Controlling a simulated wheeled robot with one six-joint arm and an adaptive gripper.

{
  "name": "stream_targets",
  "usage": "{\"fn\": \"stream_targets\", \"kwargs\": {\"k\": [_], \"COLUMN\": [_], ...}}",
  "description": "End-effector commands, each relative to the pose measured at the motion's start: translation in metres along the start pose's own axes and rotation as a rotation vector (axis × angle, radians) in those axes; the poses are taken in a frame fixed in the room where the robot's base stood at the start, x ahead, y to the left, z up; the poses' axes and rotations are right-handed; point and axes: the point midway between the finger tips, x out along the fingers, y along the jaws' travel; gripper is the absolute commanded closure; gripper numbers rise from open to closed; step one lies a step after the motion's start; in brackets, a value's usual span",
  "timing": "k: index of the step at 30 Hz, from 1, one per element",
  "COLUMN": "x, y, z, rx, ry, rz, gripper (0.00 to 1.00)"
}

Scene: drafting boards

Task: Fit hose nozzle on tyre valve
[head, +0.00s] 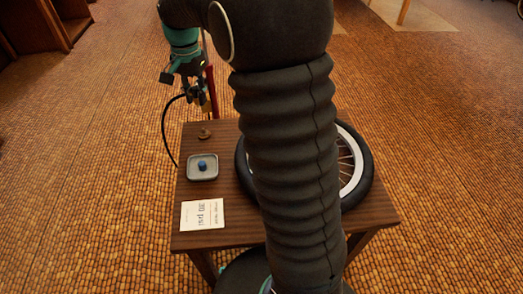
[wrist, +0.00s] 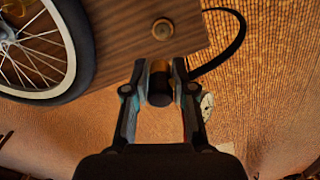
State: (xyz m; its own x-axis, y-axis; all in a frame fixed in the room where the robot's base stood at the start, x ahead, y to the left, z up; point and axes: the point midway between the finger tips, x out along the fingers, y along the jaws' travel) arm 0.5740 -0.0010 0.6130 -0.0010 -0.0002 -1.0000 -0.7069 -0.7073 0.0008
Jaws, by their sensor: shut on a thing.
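My gripper (head: 198,98) is beyond the far left part of the table in the head view. In the wrist view its fingers (wrist: 160,68) are shut on the hose nozzle (wrist: 159,86), a short cylinder with a brass-coloured part and a dark end. The black hose (head: 165,130) curves beside the table's left edge; it also shows in the wrist view (wrist: 240,32). The wheel with its black tyre (head: 364,180) lies on the table at the right, partly hidden behind my arm. The tyre (wrist: 82,35) is at the wrist view's left, apart from the gripper. I cannot make out the tyre valve.
The wooden table (head: 240,232) bears a small grey tray (head: 193,178) with a blue cap (head: 202,165), a white card (head: 203,214) reading 30 psi, and a small round brass piece (head: 205,133). A red upright thing (head: 212,90) stands behind the table, close to my gripper.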

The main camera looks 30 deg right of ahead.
Motion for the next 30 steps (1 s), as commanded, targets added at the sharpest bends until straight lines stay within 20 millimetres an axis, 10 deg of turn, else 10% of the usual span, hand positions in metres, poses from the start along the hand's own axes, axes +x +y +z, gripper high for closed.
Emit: {"fn": "stream_targets", "kwargs": {"k": [30], "x": [0.0], "y": [0.067], "z": [0.022], "rx": [0.001], "ry": [0.001], "rz": [-0.001], "gripper": [1.0]}}
